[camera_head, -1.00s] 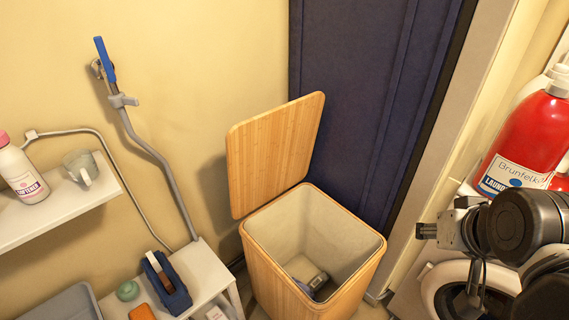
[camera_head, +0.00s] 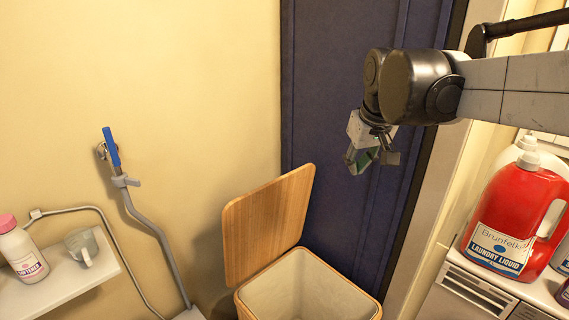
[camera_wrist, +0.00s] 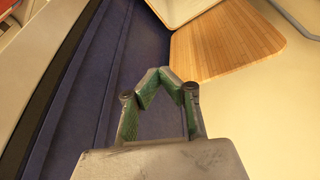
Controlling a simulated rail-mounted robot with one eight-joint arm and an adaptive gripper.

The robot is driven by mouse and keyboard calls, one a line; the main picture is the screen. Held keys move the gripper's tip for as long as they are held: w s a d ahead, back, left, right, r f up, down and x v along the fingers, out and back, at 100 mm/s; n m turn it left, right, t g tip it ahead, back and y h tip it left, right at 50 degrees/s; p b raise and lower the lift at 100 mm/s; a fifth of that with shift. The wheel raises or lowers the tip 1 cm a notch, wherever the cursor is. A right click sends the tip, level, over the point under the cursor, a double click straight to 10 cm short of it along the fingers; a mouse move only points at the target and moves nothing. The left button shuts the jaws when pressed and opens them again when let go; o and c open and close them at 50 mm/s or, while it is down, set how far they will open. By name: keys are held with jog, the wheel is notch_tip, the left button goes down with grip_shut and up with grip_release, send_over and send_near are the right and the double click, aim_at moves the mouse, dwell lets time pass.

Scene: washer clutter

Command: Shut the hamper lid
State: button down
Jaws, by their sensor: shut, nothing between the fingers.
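The wooden hamper (camera_head: 246,303) stands at the bottom centre of the head view, with its pale lining showing and its lower part cut off by the frame. Its bamboo lid (camera_head: 268,222) stands open, tilted up at the back toward the wall. The lid also shows at the upper right of the wrist view (camera_wrist: 215,45), with part of the pale hamper opening (camera_wrist: 180,8) above it. My gripper (camera_head: 357,163) is in the air above and to the right of the lid, apart from it. Its green-padded fingertips (camera_wrist: 165,73) meet, with nothing held.
A dark blue door (camera_head: 335,120) is behind the lid and gripper. On the right, a red laundry liquid bottle (camera_head: 508,215) stands on a white washer top. On the left are a shelf (camera_head: 75,280) with a softener bottle (camera_head: 22,250) and mug (camera_head: 81,246), and a grey hose (camera_head: 150,225).

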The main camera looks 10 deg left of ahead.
jog(key=w+a+f+n+g+p, duration=0.1)
jog(key=w+a+n+p, duration=0.15)
jog(key=w+a, duration=0.7)
jog(key=w+a+f+n+g+p, duration=0.2)
jog(key=w+a+p, duration=0.2)
jog(key=w+a, duration=0.55)
jog(key=w+a+f+n+p, duration=0.15)
jog(key=a+f, duration=0.35)
jog(key=a, duration=0.5)
notch_tip(320, 180, down, 12)
jog(key=s+d+p, duration=0.2)
jog(key=shift+d+g, duration=0.2)
jog(key=shift+g, duration=0.1)
